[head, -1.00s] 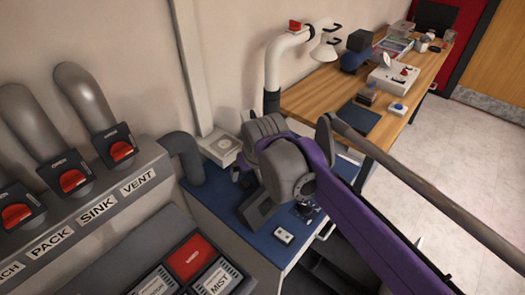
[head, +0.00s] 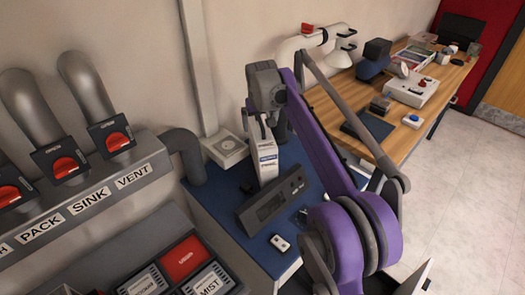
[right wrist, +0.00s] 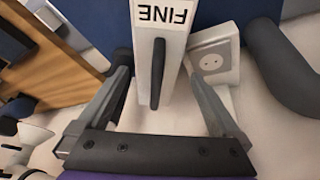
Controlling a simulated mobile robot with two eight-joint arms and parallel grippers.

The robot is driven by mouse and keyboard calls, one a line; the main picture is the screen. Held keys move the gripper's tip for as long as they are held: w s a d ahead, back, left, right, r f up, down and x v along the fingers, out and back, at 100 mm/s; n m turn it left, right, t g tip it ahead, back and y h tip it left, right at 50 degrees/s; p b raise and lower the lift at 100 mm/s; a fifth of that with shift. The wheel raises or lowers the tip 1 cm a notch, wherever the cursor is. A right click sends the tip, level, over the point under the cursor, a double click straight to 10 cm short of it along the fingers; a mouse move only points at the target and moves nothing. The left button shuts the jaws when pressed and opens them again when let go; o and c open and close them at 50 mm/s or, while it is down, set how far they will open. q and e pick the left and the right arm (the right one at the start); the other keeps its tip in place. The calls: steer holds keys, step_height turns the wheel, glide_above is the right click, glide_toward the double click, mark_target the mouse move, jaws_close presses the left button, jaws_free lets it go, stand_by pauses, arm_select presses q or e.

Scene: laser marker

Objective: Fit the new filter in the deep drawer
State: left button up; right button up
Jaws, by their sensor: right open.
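In the right wrist view the filter (right wrist: 174,62) carries the word FINE and a black bar handle (right wrist: 158,74). My right gripper (head: 263,122) is above the filter, pointing down, open. In the right wrist view its fingers (right wrist: 157,82) are spread on either side of the handle, with gaps showing. My left gripper is not in view.
A white wall-side unit (head: 228,148) is behind. A grey control panel (head: 130,230) stands at left, a wooden desk (head: 325,98) at right.

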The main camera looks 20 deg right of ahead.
steer(key=x, duration=0.7)
steer(key=shift+d, duration=0.2)
steer(key=shift+w+r, duration=0.1)
steer(key=shift+r, duration=0.05)
jaws_close()
